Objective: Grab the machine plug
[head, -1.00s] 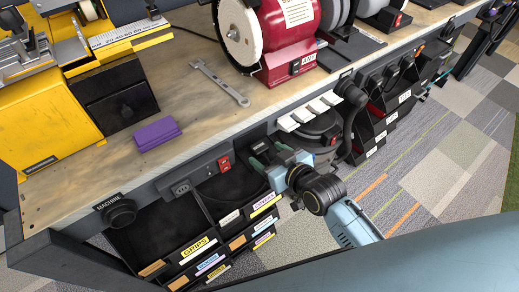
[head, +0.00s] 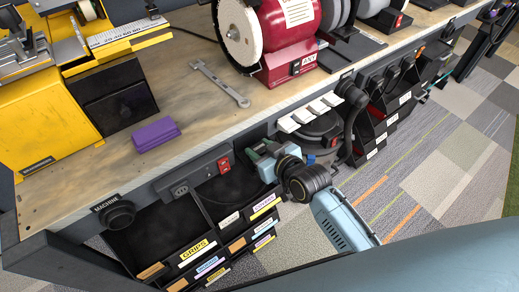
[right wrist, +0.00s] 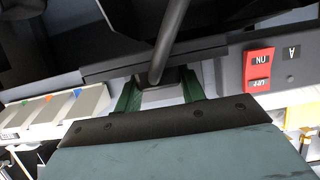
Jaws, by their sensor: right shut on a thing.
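My right gripper (head: 257,150) is at the front edge of the workbench, just right of the red switch. In the right wrist view its green fingers (right wrist: 160,92) are shut on the machine plug (right wrist: 178,76), a small dark body with a thick black cable rising from it. The fingers hide part of the plug, and in the head view I cannot make it out clearly. A round black fitting (head: 120,213) labelled MACHINE is on the bench front at the left. My left gripper is not in view.
A socket strip (head: 182,189) with a red switch (head: 224,165) is on the bench front. Black labelled bins (head: 200,246) hang below. White-topped blocks (head: 310,113) are right of the gripper. A purple block (head: 156,134) and wrench (head: 219,82) lie on the bench.

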